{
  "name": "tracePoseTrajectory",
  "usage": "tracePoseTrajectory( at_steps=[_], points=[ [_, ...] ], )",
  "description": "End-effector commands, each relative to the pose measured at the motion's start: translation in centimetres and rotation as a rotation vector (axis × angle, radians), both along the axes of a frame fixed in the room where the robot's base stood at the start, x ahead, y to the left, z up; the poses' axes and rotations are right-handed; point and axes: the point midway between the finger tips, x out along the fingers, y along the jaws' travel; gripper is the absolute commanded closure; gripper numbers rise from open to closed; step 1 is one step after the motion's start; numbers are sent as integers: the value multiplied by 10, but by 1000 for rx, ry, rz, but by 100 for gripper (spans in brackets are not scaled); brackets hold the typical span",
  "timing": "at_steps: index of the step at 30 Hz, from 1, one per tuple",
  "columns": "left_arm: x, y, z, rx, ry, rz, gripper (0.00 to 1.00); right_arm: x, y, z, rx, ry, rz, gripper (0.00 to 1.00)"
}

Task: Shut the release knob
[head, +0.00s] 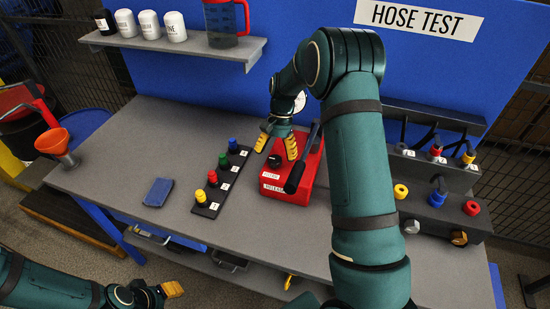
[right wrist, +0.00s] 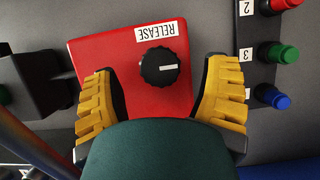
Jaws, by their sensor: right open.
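The red box (head: 277,189) stands on the grey bench and has a label reading RELEASE. Its black release knob (right wrist: 160,67), with a white pointer line, sits beside that label in the right wrist view. The knob also shows in the head view (head: 274,161). My right gripper (head: 277,149) is open above the box. Its yellow fingers stand on either side of the knob, apart from it, in the right wrist view (right wrist: 158,100). My left gripper (head: 172,289) is low at the left, away from the box; its jaw opening is unclear.
A black lever (head: 295,178) rises along the box's right side. A strip with several coloured plugs (head: 217,190) lies to the left. A dark hose fixture (head: 445,215) stands at the right. A blue pad (head: 158,192) and an orange funnel (head: 53,142) are farther left.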

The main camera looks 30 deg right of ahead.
Motion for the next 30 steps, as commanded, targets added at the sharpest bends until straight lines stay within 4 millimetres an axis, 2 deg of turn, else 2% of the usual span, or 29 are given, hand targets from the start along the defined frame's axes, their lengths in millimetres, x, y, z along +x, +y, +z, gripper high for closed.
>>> tracePoseTrajectory(
  at_steps=[9,15,21,30],
  points=[
    [0,0,0,0,0,0,53,16,-19,60,-2,-3,0,25],
    [0,0,0,0,0,0,53,23,-27,84,-1,-2,0,25],
    [0,0,0,0,0,0,53,24,-30,92,0,0,-1,25],
    [0,0,0,0,0,0,53,24,-30,92,0,1,0,25]
  ],
)
